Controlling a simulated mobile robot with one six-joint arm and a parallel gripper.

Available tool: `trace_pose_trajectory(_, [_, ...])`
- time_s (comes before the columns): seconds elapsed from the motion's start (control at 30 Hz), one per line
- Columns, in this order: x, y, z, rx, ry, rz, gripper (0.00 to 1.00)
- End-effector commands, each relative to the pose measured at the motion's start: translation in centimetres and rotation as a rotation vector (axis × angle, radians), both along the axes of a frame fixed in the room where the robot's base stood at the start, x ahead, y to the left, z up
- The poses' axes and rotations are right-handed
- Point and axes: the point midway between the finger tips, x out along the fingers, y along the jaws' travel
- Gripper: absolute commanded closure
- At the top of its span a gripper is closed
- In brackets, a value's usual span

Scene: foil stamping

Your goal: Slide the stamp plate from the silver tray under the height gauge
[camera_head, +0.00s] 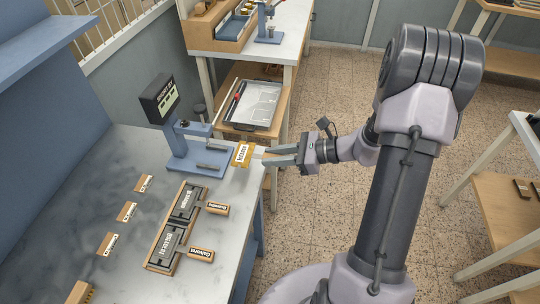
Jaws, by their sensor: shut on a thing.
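The blue height gauge (180,144) stands on the marble bench top, with a dark display box on its column and a small grey bar on its base. My gripper (263,155) reaches in from the right at the bench's right edge. Its fingers are shut on a small plate, which I take as the stamp plate (257,152); it is pale and mostly hidden by the fingertips. An orange block with a white label (241,154) lies just left of the fingertips, right of the gauge's base. The silver tray (255,105) sits on a lower wooden shelf behind.
A wooden holder (152,262) with two dark labelled plates lies on the bench, with two labelled blocks (216,208) (201,254) to its right. Several small orange labelled blocks (143,183) lie to its left. Bare marble lies left of the gauge.

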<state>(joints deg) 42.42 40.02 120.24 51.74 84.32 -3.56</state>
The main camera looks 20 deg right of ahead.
Motion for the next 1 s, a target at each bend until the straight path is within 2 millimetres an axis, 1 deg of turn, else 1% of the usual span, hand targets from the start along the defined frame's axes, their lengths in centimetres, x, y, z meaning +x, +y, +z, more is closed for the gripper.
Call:
trace_pose_trajectory(0.13, [0.2,0.2,0.0,0.000,-0.001,0.000,1.00])
trace_pose_trajectory(0.23, [0.6,0.8,-0.1,0.001,-0.002,0.000,1.00])
trace_pose_trajectory(1.0, [5.5,7.6,-0.8,0.001,-0.003,0.001,1.00])
